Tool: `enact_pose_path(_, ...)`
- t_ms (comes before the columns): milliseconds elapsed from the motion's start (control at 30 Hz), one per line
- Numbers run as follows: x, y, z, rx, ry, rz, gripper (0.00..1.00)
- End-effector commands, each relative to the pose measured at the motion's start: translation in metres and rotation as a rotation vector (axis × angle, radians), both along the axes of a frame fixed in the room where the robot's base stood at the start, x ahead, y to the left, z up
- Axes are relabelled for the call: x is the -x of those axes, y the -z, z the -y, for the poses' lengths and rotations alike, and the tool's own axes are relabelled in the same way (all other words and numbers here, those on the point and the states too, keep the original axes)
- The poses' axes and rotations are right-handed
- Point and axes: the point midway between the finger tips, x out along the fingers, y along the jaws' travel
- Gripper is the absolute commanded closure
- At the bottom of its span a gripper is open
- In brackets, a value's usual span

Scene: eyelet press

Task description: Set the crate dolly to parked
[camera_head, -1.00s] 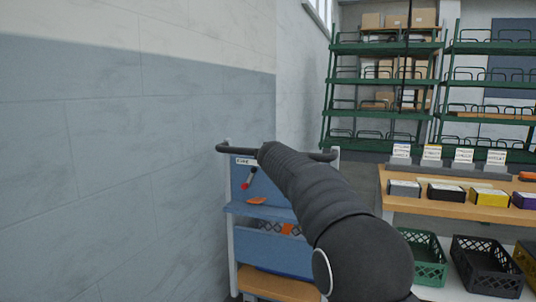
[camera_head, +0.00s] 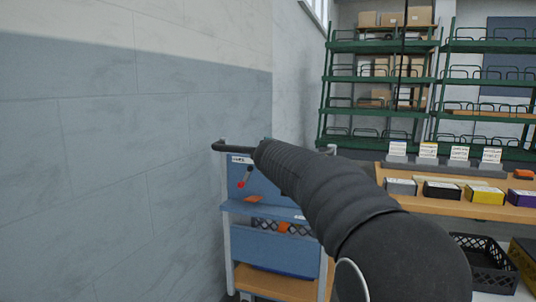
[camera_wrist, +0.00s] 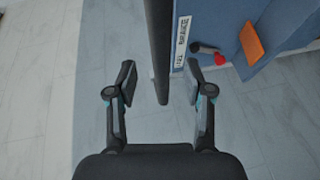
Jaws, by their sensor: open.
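The crate dolly is the blue cart (camera_head: 240,208) by the wall, with a black push handle (camera_head: 230,147) across its top. In the wrist view the handle bar (camera_wrist: 159,40) runs down the picture and its end lies between the fingers. My gripper (camera_wrist: 160,82) is open, a finger on each side of the bar with gaps. A lever with a red knob (camera_wrist: 220,60) sits on the blue panel right of the gripper, beside a white label (camera_wrist: 183,42); it also shows in the head view (camera_head: 241,184). My arm hides the gripper and the handle's middle in the head view.
The tiled wall (camera_head: 130,170) stands close on the left. A wooden bench (camera_head: 460,207) with small boxes is at right, with a black crate (camera_head: 485,270) below. Green racks (camera_head: 385,80) stand behind. An orange piece (camera_wrist: 252,42) lies near the lever.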

Motion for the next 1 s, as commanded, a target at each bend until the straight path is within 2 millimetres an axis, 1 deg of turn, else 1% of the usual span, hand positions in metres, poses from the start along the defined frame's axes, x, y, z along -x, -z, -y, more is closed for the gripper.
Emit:
enact_pose_path(33, 0.010, -0.003, 0.000, 0.000, -0.001, 0.001, 0.48)
enact_pose_path(100, 0.021, -0.005, 0.000, 0.000, -0.001, 0.001, 0.48)
enact_pose_path(200, 0.034, -0.007, 0.000, 0.000, -0.001, 0.001, 0.48)
enact_pose_path(333, 0.046, -0.009, -0.001, 0.000, 0.000, 0.001, 0.48)
enact_pose_path(500, 0.052, -0.010, -0.001, 0.000, 0.000, 0.001, 0.48)
enact_pose_path(800, 0.052, -0.010, 0.000, -0.003, 0.001, 0.001, 0.48)
enact_pose_path(867, 0.053, -0.009, 0.003, -0.014, 0.018, -0.004, 0.48)
enact_pose_path(933, 0.054, 0.001, 0.011, -0.065, 0.065, -0.033, 0.48)
enact_pose_path(967, 0.056, 0.012, 0.014, -0.095, 0.089, -0.058, 0.48)
enact_pose_path(1000, 0.059, 0.030, 0.019, -0.133, 0.122, -0.097, 0.48)
